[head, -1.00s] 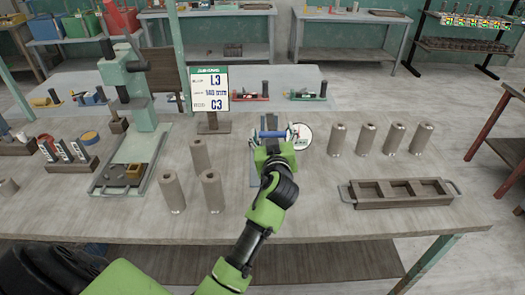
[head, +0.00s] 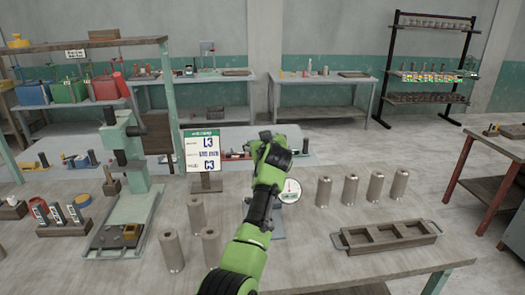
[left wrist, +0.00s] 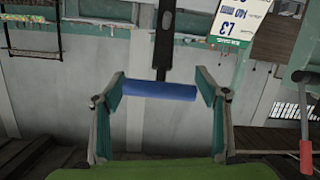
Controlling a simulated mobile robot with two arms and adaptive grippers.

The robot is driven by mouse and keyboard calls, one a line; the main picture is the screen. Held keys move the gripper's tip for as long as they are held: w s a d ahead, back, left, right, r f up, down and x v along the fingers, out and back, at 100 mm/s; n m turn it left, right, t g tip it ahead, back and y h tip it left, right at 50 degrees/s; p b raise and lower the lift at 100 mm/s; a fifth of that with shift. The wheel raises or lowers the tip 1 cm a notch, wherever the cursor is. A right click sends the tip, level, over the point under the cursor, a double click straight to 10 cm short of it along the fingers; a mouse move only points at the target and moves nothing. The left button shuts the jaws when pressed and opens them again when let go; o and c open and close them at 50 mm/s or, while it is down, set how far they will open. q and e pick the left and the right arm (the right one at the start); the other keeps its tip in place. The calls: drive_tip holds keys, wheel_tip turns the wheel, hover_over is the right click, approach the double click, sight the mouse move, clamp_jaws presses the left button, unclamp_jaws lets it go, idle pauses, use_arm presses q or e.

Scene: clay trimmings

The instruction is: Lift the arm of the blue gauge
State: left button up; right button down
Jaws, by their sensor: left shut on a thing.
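The gauge's white round dial (head: 290,190) stands on the table's middle. A bit of its blue-grey base (head: 279,229) shows beside my forearm. My left gripper (head: 267,140) is above and left of the dial, and its fingertips are hidden in the head view. In the left wrist view, the gripper (left wrist: 159,85) is shut on the blue handle (left wrist: 160,91), which lies crosswise between the two fingers. A dark bar (left wrist: 165,40) joins the handle. The rest of the gauge's arm is hidden. My right gripper is not in view.
Several grey cylinders (head: 350,189) stand right of the gauge, and others (head: 210,245) stand left. A wooden tray (head: 387,237) lies front right. A sign (head: 202,150) and a green press (head: 127,175) stand left. Space above the table is free.

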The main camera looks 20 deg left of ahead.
use_arm(q)
drive_tip(key=shift+w+a+r+g+p, duration=0.3)
drive_tip(key=shift+w+a+r+g, duration=0.15)
drive_tip(key=shift+w, duration=0.25)
drive_tip(key=shift+w+a+h, duration=0.25)
drive_tip(key=shift+w+h, duration=0.05)
drive_tip(key=shift+w, duration=0.15)
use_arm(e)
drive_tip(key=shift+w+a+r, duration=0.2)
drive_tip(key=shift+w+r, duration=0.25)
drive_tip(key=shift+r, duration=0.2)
use_arm(q)
drive_tip(key=shift+g, duration=0.25)
drive_tip(key=shift+f, duration=0.1)
drive_tip(key=o, duration=1.4)
drive_tip(key=shift+o, duration=1.1)
drive_tip(key=shift+w, duration=0.1)
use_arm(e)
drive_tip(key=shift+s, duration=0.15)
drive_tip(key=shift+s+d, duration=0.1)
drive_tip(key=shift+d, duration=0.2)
use_arm(q)
drive_tip(key=shift+s+d+r, duration=0.3)
drive_tip(key=shift+s+d, duration=0.05)
drive_tip(key=shift+s, duration=0.1)
drive_tip(key=v, duration=1)
drive_tip(key=shift+s, duration=0.45)
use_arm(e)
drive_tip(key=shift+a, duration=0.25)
